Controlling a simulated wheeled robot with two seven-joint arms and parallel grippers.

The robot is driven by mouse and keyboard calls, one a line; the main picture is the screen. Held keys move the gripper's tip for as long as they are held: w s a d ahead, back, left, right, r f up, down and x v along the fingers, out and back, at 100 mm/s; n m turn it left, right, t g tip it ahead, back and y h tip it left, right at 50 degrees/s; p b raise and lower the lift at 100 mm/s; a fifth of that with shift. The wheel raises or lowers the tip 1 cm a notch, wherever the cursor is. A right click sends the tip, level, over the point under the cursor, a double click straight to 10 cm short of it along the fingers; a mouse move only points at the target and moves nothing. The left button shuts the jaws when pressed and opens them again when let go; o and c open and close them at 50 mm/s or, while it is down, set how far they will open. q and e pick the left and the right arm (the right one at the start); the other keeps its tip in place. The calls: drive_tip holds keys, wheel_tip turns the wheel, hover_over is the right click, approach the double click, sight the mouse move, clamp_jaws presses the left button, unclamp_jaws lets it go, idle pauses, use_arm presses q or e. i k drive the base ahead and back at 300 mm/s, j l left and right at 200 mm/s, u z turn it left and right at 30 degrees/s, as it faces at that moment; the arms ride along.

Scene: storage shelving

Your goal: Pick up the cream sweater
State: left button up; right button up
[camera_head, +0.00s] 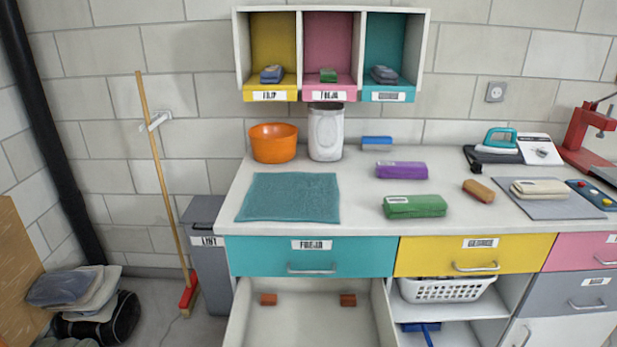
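A folded cream cloth item (540,188), which looks like the cream sweater, lies on a grey mat (531,208) at the right of the countertop. It has a pale label on top and sits flat, with nothing on it. Neither of my grippers shows in the head view.
On the counter are a teal towel (290,197), green bundle (415,207), purple bundle (401,170), orange-brown block (479,191), orange bowl (274,143) and white canister (326,133). An open drawer (310,325) juts out below.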

sight(523, 190)
drive_tip(key=z, duration=1.25)
drive_tip(key=i+l+z, duration=0.2)
drive_tip(key=i+z, duration=0.45)
drive_tip(key=i+l+z, duration=0.2)
drive_tip(key=i, duration=0.85)
drive_tip(key=i+u, duration=0.35)
drive_tip(key=i+l+u, duration=0.15)
drive_tip(key=u, duration=0.15)
drive_tip(key=i+u, duration=0.15)
drive_tip(key=u, duration=0.2)
drive_tip(key=i+l+u, duration=0.15)
drive_tip(key=u, duration=0.2)
drive_tip(key=i+l+u, duration=0.15)
drive_tip(key=u, duration=0.2)
